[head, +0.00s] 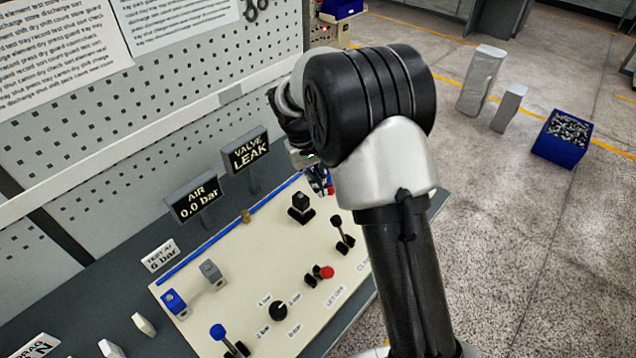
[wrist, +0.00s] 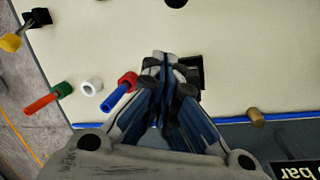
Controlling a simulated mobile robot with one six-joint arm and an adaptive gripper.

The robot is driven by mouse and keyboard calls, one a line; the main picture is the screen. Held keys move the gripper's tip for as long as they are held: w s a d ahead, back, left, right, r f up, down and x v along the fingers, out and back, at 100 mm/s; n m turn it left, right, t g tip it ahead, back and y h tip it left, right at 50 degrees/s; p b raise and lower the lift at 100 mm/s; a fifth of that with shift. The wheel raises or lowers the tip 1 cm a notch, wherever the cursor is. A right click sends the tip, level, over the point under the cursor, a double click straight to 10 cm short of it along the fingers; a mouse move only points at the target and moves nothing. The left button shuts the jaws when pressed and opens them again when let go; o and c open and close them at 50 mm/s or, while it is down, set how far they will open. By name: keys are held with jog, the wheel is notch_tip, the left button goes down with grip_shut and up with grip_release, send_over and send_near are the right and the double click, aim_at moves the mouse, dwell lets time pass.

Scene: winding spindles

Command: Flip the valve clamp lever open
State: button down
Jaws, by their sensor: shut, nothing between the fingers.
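My gripper (wrist: 165,65) is shut and empty in the wrist view, pointing down over the cream bench panel (wrist: 110,30). A black block (head: 301,207) stands on the panel, and part of it shows just behind the fingertips. A lever on a black base (head: 345,240) stands at the panel's right, beside a partly hidden label starting "CL". What looks like the same lever shows at the wrist view's upper left with a yellow knob (wrist: 11,42), apart from my gripper. In the head view my arm hides most of my gripper. The valve sign (head: 247,151) reads "VALVE LEAK".
A red-knobbed lever (head: 326,272), a black dial (head: 279,311) and a blue-knobbed lever (head: 218,333) stand on the panel. A blue-and-red piece (wrist: 119,92), a white ring (wrist: 92,86) and a red-and-green piece (wrist: 48,97) lie near my fingers. The air sign (head: 194,202) reads 0.0 bar.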

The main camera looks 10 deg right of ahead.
aim_at(336, 221)
jog(key=b+x, duration=0.1)
jog(key=x, duration=0.5)
jog(key=shift+f+b, duration=0.1)
jog(key=shift+b, duration=0.25)
jog(key=s, duration=0.1)
jog(key=s+r, duration=0.1)
jog(key=s, duration=0.1)
jog(key=shift+d+r+b, duration=0.2)
jog(key=shift+r+b, duration=0.05)
jog(key=shift+b, duration=0.1)
jog(key=shift+s+r, duration=0.15)
jog(key=shift+s, duration=0.15)
jog(key=shift+d, duration=0.1)
